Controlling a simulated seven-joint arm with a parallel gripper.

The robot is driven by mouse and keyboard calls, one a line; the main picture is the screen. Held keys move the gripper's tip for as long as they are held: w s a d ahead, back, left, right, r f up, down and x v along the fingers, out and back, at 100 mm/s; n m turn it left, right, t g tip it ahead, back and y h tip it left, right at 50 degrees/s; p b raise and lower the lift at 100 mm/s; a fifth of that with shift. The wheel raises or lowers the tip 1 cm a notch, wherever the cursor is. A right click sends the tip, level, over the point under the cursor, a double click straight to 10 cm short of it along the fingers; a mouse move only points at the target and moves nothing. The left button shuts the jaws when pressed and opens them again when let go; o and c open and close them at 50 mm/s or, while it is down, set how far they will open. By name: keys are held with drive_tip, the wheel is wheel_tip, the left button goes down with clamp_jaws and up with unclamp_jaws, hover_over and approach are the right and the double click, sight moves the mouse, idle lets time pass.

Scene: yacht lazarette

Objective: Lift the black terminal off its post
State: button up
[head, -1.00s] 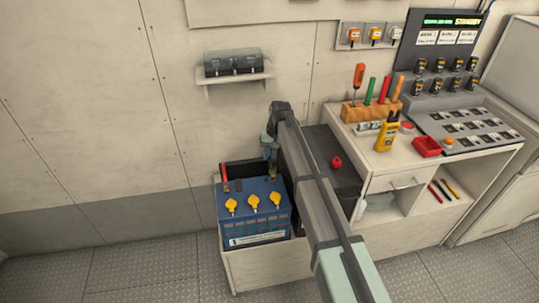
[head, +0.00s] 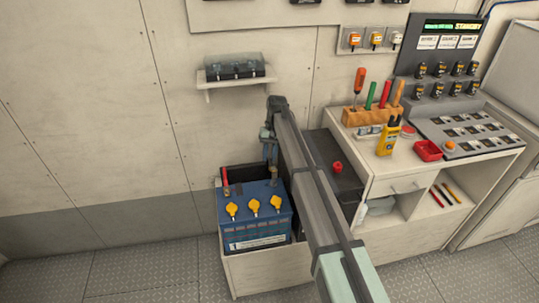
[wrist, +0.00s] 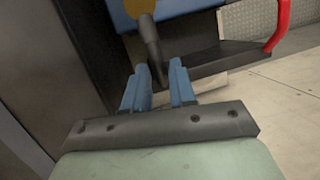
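The black terminal (head: 273,176) is at the battery's back right corner, appearing still seated there. In the wrist view its dark lead (wrist: 151,45) runs from a brownish piece toward the gap between my fingers. My gripper (head: 270,155) is just above the terminal; in the wrist view my blue fingers (wrist: 160,72) stand apart, with a narrow gap around the lead's end. I see no clear grip on it. The post itself is hidden.
A red lead (head: 226,181) rises at the battery's back left and also shows in the wrist view (wrist: 282,22). A workbench (head: 440,165) with tools stands to the right. A small shelf (head: 237,78) is on the wall above.

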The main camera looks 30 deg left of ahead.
drive_tip(key=shift+o, duration=1.2)
